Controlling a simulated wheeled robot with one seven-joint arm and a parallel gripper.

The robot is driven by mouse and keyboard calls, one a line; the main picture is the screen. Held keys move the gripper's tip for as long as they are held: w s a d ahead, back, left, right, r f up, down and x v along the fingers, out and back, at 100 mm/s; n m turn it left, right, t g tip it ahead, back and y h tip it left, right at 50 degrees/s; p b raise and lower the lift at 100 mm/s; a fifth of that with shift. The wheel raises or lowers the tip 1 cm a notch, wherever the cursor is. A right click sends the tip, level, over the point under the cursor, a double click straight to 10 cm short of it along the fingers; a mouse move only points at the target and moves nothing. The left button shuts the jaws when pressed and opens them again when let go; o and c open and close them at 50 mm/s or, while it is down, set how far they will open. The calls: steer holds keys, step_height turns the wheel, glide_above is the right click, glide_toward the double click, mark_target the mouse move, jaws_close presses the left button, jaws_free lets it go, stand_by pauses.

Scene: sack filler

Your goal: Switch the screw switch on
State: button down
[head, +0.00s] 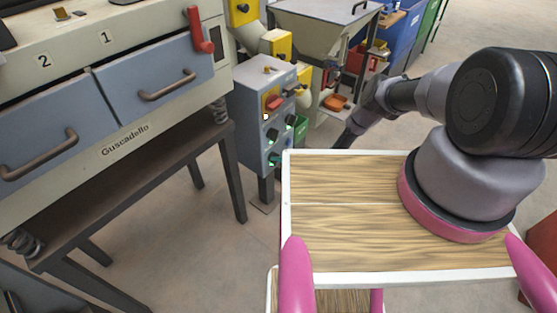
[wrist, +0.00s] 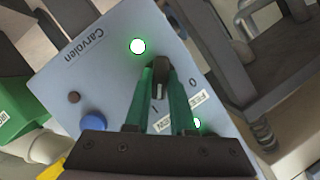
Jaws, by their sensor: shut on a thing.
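In the wrist view my gripper (wrist: 161,72) has its two green fingers closed on either side of a dark switch knob (wrist: 160,90) on a light blue-grey panel (wrist: 105,65). The marks 0 and I are by the knob, and a partly covered label (wrist: 178,118) is below it. A green lamp (wrist: 138,46) glows just above the knob. Another small lit spot (wrist: 197,123) shows beside the right finger.
A blue button (wrist: 93,122) and a dark round part (wrist: 74,97) are on the same panel. A dark metal frame (wrist: 240,85) is close on the right. In the head view a grey control box (head: 251,120) stands beside the blue-drawered machine (head: 150,70).

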steer(key=c, duration=0.8)
jaws_free()
steer(key=shift+o, duration=0.2)
steer(key=v, duration=1.1)
steer(key=shift+w, duration=0.1)
